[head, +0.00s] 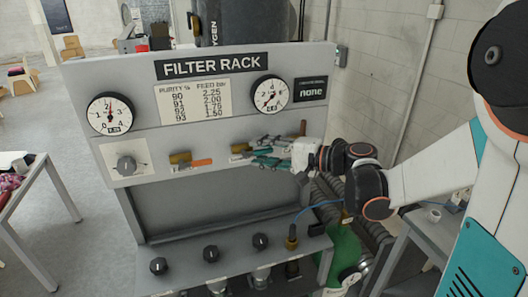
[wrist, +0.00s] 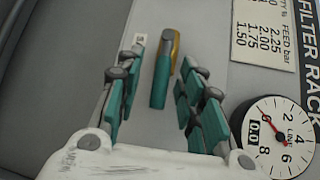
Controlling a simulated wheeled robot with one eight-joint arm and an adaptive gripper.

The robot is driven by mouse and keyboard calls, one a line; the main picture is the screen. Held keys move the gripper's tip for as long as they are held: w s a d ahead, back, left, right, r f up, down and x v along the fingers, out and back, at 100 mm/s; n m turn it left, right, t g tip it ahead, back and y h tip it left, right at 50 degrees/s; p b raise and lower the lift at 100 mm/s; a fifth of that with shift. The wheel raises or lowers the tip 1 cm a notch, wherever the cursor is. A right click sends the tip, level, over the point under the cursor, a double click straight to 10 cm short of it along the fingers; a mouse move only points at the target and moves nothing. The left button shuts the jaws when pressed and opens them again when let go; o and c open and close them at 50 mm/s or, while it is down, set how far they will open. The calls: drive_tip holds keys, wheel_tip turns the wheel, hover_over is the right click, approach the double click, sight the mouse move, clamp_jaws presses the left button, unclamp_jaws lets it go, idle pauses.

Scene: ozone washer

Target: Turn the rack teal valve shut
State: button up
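The teal valve (wrist: 160,82) is on the grey filter rack panel, with a teal lever and a brass-coloured end. In the wrist view the lever points towards my gripper, between its fingers. My gripper (wrist: 158,88) is open, with teal-padded fingers on both sides of the lever and visible gaps on each side. In the head view my gripper (head: 272,158) is at the right part of the panel, below the right gauge. It hides most of the teal valve there; a brass-coloured part (head: 239,148) shows at its left.
An orange-handled valve (head: 198,163) and a grey knob (head: 126,165) are to the left on the panel. Two gauges (head: 110,114) (head: 270,94) are above. Several black knobs (head: 210,253) line the lower ledge. A side table (head: 420,240) stands at right.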

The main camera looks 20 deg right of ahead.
clamp_jaws()
